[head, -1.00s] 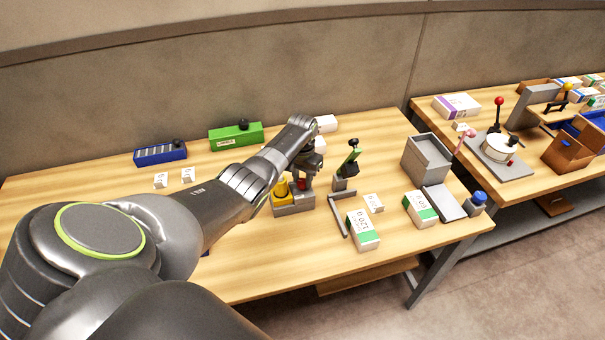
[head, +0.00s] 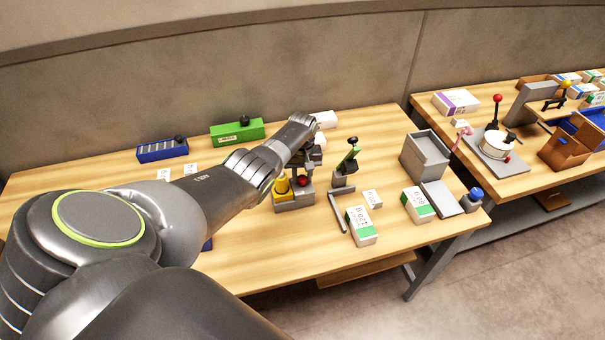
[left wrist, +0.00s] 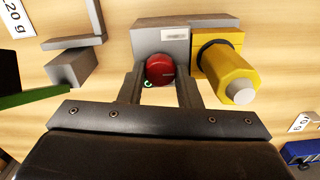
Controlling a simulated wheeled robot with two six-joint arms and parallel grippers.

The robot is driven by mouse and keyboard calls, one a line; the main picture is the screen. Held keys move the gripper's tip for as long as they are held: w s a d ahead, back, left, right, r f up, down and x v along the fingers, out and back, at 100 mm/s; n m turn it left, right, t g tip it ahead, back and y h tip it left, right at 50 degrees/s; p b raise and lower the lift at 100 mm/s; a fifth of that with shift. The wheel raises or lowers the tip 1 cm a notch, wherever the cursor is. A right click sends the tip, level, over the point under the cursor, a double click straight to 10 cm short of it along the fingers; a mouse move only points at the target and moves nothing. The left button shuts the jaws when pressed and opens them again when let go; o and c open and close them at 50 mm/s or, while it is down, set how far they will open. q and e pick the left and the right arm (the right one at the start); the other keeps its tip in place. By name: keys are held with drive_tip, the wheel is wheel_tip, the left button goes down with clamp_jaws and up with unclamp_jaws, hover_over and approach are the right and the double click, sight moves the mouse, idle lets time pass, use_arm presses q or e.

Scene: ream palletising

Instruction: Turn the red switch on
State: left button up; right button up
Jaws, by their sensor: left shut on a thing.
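The red switch (left wrist: 160,68) is a round knob on a grey box (left wrist: 160,38). It also shows in the head view (head: 303,181), low on the same box, partly hidden by my gripper. A small green curved mark shows at the knob's lower left in the left wrist view. My left gripper (left wrist: 159,82) is shut on the red switch, one finger on each side of it. In the head view my left gripper (head: 304,171) reaches down over the box from behind my forearm. My right gripper is not in view.
A yellow knob (left wrist: 225,74) sits close beside the switch. Blue (head: 162,149) and green (head: 237,132) boxes stand at the back. The table's front left is mostly bare.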

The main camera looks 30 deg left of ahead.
sight(302, 177)
use_arm(q)
drive_tip(key=shift+w+r, duration=0.1)
idle(0.3)
drive_tip(key=o, duration=1)
drive_tip(key=shift+c, duration=0.2)
drive_tip(key=shift+r, duration=0.3)
wheel_tip(302, 177, up, 6)
drive_tip(key=shift+f+p, duration=0.1)
drive_tip(key=shift+p, duration=0.55)
wheel_tip(302, 177, up, 11)
drive_tip(key=b, duration=0.2)
drive_tip(key=shift+f, duration=0.1)
